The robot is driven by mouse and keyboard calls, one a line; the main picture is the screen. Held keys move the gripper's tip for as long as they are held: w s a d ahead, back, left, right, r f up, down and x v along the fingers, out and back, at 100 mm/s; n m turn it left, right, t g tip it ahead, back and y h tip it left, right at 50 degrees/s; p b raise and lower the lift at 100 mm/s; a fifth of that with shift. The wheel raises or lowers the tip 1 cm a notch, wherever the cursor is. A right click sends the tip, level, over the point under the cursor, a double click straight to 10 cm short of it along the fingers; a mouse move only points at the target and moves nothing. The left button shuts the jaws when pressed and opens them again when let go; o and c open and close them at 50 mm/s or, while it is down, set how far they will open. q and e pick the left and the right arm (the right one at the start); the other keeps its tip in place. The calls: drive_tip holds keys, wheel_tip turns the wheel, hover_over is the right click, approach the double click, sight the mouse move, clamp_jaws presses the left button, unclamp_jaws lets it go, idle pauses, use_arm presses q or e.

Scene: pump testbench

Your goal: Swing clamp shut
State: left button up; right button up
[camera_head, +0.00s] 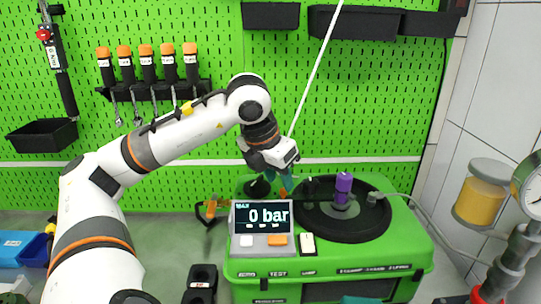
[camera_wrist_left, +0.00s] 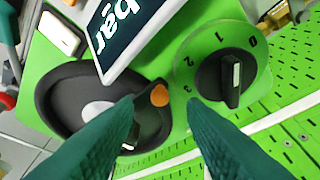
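The clamp (camera_wrist_left: 150,118) is a black lever with an orange tip, at the edge of a black round dish (camera_wrist_left: 50,92) in the left wrist view. In the head view its orange tip (camera_head: 283,192) shows just below my left gripper (camera_head: 279,174). In the left wrist view the teal fingers of my left gripper (camera_wrist_left: 165,106) are apart, one on each side of the lever's tip. Whether they touch it I cannot tell. A teal piece at the bottom edge of the head view may be part of my right gripper; its state does not show.
The green testbench (camera_head: 330,266) carries a display (camera_head: 264,217) reading 0 bar and a purple-topped part (camera_head: 343,187). A black dial (camera_wrist_left: 225,78) is close beside the clamp. The green pegboard (camera_head: 350,110) stands behind. A gauge (camera_head: 527,190) and pipes are at the right.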

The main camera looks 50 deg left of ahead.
use_arm(q)
drive_tip(key=p+v, duration=0.1)
drive_tip(key=v, duration=0.7)
drive_tip(key=shift+s+r, duration=0.15)
drive_tip(key=shift+r, duration=0.2)
drive_tip(key=shift+f, duration=0.1)
